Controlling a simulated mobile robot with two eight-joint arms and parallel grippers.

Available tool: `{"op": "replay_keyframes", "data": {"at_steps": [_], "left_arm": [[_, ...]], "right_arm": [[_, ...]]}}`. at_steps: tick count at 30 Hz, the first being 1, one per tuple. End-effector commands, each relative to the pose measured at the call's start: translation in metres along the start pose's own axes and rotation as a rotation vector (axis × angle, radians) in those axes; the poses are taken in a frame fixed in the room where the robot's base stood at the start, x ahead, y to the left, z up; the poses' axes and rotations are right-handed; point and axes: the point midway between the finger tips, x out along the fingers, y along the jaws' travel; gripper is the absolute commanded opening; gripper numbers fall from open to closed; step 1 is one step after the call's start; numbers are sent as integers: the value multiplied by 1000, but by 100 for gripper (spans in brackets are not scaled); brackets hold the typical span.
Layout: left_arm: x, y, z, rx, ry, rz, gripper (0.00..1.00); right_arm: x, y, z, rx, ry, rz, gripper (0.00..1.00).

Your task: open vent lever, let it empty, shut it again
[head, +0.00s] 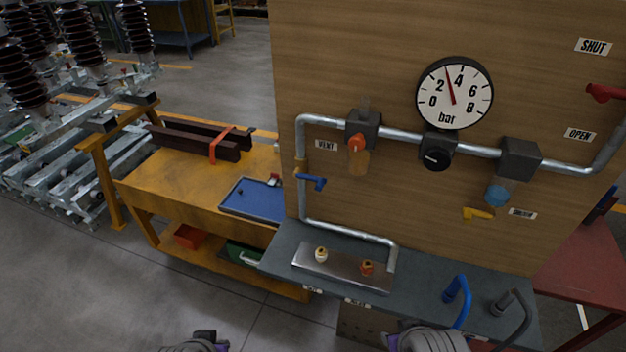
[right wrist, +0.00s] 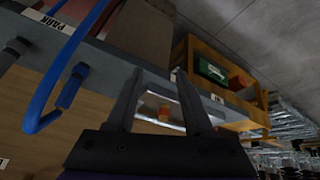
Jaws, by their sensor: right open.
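The blue vent lever (head: 312,181) sits on the left vertical pipe below the VENT label (head: 326,145). Its handle points right, across the pipe. The gauge (head: 454,93) needle stands at about 3 bar. My left gripper (head: 195,343) shows only as a small part at the bottom edge of the head view; its jaws cannot be made out. My right gripper (head: 425,340) is low at the bottom edge, in front of the bench and well away from the lever. In the right wrist view its two fingers (right wrist: 158,88) are apart with nothing between them.
A red lever (head: 605,93) is by the SHUT label at right. A yellow lever (head: 478,214) hangs below a bowl. A yellow cart (head: 180,185) stands left.

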Motion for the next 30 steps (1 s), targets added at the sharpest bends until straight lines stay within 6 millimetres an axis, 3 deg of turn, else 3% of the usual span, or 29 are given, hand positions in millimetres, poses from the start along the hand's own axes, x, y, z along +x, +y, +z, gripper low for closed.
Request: {"op": "replay_keyframes", "data": {"at_steps": [5,10,15,18,21,24,30], "left_arm": [[20,0,20,0,-16,0,0],[38,0,36,0,-27,0,0],[52,0,48,0,-34,0,0],[59,0,52,0,-37,0,0],[63,0,55,0,-39,0,0],[65,0,56,0,-39,0,0],[64,0,56,0,-39,0,0]], "right_arm": [[15,10,-40,-414,-12,206,52],[17,-1,-118,-884,25,494,52],[-1,-52,-202,-1277,108,816,52],[-17,-90,-238,-1434,160,990,52],[-32,-122,-261,-1531,202,1123,52],[-42,-141,-272,-1579,225,1204,52],[-41,-141,-288,-1594,230,1238,52]]}}
